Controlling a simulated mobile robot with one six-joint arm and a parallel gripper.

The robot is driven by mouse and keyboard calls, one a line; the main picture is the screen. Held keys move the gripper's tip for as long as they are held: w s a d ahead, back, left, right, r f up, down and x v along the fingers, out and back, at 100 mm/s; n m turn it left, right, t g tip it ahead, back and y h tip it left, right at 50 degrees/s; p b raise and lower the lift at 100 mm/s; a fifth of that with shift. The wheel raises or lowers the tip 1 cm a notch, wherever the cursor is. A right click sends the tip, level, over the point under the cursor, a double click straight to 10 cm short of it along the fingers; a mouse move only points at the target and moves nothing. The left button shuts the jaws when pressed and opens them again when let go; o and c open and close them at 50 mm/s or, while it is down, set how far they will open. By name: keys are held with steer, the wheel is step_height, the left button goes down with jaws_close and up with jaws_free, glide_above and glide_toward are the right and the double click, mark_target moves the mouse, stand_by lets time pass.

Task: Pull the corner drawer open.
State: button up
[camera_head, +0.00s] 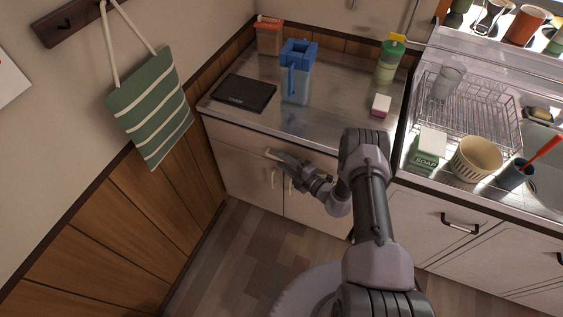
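The corner drawer (235,137) is the pale front panel just under the steel countertop in the corner. It looks flush with the cabinet and shut. My gripper (281,160) is in front of the drawer's middle, at about handle height. Whether the fingers touch the drawer front or grip anything is too small to tell.
Cabinet doors with upright handles (272,179) sit below the drawer. The countertop (333,119) holds a black tablet-like slab (244,93), a blue-topped pitcher (296,85) and a green bottle (389,62). A dish rack (465,112) stands right. Wooden floor (250,235) in front is clear.

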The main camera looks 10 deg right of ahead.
steer(key=shift+w+a, duration=0.35)
steer(key=shift+w, duration=0.2)
steer(key=shift+c, duration=0.4)
jaws_close()
stand_by(0.6)
